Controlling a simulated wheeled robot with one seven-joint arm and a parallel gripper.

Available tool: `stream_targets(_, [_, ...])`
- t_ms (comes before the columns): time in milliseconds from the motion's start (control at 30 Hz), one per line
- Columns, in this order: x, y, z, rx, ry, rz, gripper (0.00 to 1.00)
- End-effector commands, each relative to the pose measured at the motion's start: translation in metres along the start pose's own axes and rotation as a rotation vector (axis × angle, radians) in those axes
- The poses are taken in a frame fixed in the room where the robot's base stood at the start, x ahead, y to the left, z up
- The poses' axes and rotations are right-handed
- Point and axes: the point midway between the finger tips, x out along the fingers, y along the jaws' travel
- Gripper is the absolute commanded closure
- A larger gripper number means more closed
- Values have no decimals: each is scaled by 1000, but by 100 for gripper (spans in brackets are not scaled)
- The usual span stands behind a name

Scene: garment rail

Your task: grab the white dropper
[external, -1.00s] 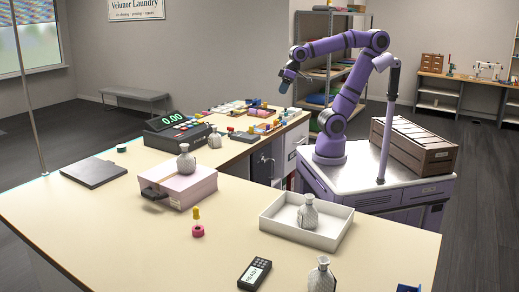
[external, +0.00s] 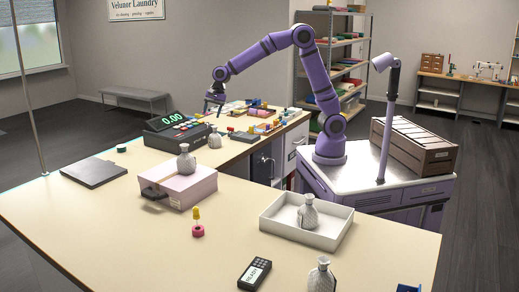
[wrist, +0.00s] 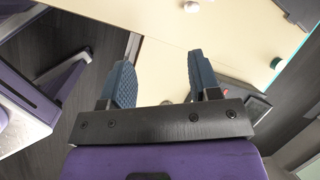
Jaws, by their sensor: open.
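My gripper (external: 214,106) hangs at the end of my outstretched arm, above and just behind the cash register in the external view. In the wrist view its two dark blue fingers (wrist: 161,80) are spread apart with nothing between them. I cannot identify a white dropper for certain. Pale grey-white bottles stand on the pink box (external: 192,191), beside the register, in the white tray and at the front edge: the bottle on the box (external: 186,160), the one beside the register (external: 214,139), the one in the tray (external: 308,213) and the front one (external: 321,276).
The cash register (external: 178,135) and many small coloured items (external: 262,113) crowd the rear counter. The white tray (external: 335,238) stands at right. A yellow-and-pink item (external: 197,228), a handheld terminal (external: 254,273) and a flat dark slab (external: 94,172) lie on the table. The front left table is clear.

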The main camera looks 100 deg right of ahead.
Motion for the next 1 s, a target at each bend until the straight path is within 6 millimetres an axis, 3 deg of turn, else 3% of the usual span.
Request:
stream_targets(33, [20,-12,-6,71,-2,9,43])
stream_targets(200, [80,-44,-26,325,-10,23,43])
stream_targets(400, [140,-68,-47,571,-14,34,43])
stream_targets(600, [168,-77,-58,687,-15,40,43])
stream_targets(767, [179,-78,-58,701,-15,39,43])
stream_targets(1000, [213,-76,-58,699,-14,41,43])
